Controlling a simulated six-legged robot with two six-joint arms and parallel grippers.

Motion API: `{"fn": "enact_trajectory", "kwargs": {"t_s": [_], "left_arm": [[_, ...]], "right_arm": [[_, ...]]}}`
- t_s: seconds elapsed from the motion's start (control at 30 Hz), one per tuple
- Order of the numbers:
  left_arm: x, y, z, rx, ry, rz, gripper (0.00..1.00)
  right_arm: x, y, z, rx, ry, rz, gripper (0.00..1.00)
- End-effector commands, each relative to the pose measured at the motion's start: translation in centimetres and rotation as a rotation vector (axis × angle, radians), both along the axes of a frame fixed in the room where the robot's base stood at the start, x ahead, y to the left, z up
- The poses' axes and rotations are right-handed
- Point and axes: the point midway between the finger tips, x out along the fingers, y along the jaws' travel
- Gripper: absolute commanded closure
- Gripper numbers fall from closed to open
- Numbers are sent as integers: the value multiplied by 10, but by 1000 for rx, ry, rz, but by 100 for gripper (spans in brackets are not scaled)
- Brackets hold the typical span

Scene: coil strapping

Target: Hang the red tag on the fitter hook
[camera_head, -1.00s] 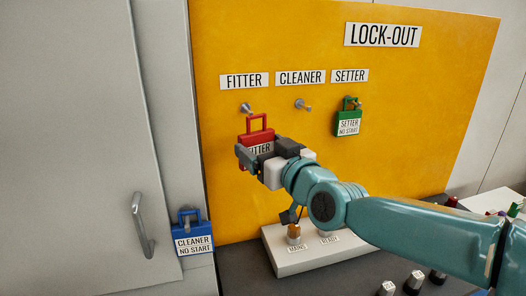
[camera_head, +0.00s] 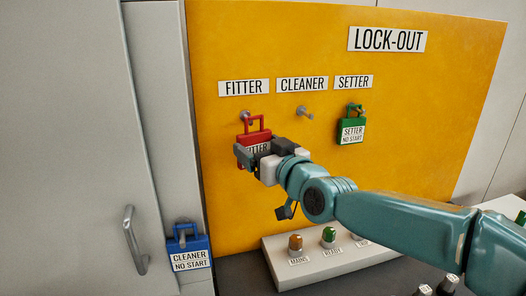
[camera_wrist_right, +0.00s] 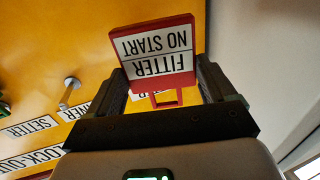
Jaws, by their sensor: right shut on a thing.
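The red tag (camera_head: 255,136), with a square loop on top, is held upright against the yellow board by my right gripper (camera_head: 258,156). In the wrist view the tag (camera_wrist_right: 157,52) reads FITTER NO START, upside down, between the two fingers of the gripper (camera_wrist_right: 163,85). The fitter hook (camera_head: 246,116) is a grey peg under the FITTER label (camera_head: 243,87). The tag's loop overlaps this peg at its upper left; I cannot tell whether the peg passes through it. My left gripper is not in view.
The cleaner hook (camera_head: 304,112) is empty. A green SETTER tag (camera_head: 351,131) hangs on the setter hook at the right. A blue CLEANER tag (camera_head: 188,254) hangs low at the left, beside a door handle (camera_head: 134,240). A switch box (camera_head: 283,264) stands below.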

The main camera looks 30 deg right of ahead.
Motion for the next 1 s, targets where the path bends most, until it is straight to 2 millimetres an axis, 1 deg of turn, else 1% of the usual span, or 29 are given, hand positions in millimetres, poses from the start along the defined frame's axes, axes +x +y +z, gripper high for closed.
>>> {"fn": "enact_trajectory", "kwargs": {"t_s": [0.4,0.93,0.97,1.0], "left_arm": [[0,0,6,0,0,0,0],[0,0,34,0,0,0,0],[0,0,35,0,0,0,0],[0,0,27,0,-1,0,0]], "right_arm": [[29,-9,-2,0,2,-1,65],[63,-17,-2,0,3,-1,65],[65,-18,-3,0,3,-1,65],[67,-18,-9,-1,1,-1,65]]}}
